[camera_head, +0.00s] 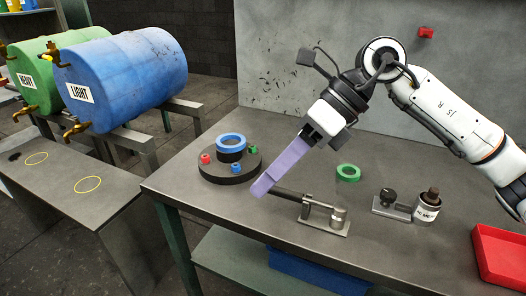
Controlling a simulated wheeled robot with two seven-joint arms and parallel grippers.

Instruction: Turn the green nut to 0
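A small green nut (253,149) sits at the right edge of a round dark base (229,178) on the table. A red nut (205,158) and a blue nut (235,168) sit on the same base, around a raised middle topped by a blue ring (231,141). Any dial marks are too small to read. My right gripper (312,132) is above the table, to the right of the base. It appears shut on a long flat purple bar (283,166), which slants down left, its lower end right of the base. My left gripper is out of view.
A loose green ring (348,172) lies on the table (180,190). A metal lever fixture (322,222), a small black-knobbed device (388,202), a labelled bottle (427,205) and a red tray (500,256) stand nearby. Blue and green barrels are at left.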

